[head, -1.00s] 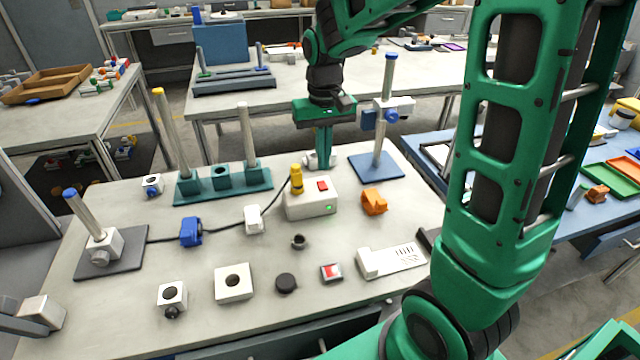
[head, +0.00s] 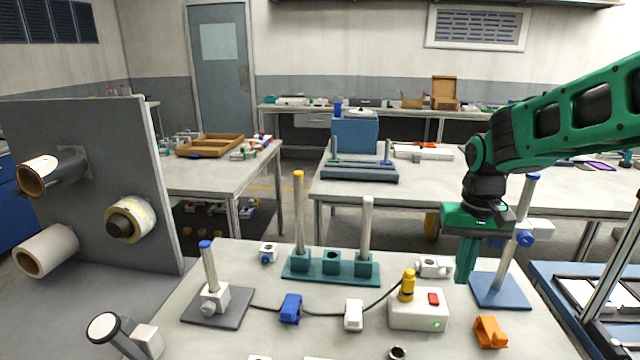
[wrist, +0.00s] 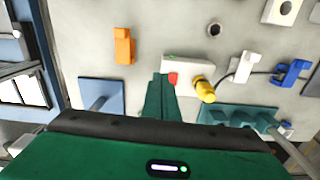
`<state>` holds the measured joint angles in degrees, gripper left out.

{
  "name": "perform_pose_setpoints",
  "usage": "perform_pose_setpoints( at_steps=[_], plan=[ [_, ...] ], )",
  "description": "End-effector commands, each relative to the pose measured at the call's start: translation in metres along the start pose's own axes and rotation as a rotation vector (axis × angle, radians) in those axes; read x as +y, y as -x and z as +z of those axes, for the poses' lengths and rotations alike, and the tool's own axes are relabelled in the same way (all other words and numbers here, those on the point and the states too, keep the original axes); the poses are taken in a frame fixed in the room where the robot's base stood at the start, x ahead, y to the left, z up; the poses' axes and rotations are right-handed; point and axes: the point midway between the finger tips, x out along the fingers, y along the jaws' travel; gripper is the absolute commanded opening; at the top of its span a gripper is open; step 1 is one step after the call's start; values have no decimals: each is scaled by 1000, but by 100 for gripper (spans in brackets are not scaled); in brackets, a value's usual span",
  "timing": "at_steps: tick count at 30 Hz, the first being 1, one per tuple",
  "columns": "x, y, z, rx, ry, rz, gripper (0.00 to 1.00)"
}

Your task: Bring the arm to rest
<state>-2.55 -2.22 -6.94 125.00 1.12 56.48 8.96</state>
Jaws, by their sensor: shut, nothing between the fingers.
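My gripper (head: 465,282) hangs pointing down over the back right of the near table (head: 230,335), its green fingers together with nothing between them. In the head view it is between a white valve-like fitting (head: 433,266) and a blue-based stand (head: 500,290). In the wrist view the closed fingers (wrist: 161,78) show in front of the white box with a red button (wrist: 187,68). The fingertips look clear of the box, but their height above the table is hard to tell. My forearm reaches in from the right of the head view.
The white box (head: 418,312) carries a yellow knob. A teal base with upright posts (head: 330,272), a blue clip (head: 290,309) and an orange block (head: 490,332) stand nearby. A grey panel with reels (head: 90,190) rises at left. Another table stands behind.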

Motion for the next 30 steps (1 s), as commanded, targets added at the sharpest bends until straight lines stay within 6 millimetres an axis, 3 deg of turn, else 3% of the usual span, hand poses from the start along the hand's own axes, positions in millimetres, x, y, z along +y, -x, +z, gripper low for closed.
perform_pose_setpoints(
  at_steps=[6, 9, 15, 21, 30],
  plan=[
    [73, 9, 77, 4, -133, 3, 0],
    [98, 7, 115, 2, -191, 1, 0],
    [125, -3, 176, -6, -274, -9, 0],
    [132, -10, 201, -10, -306, -14, 0],
    [132, -10, 202, -10, -307, -15, 0]
  ],
)
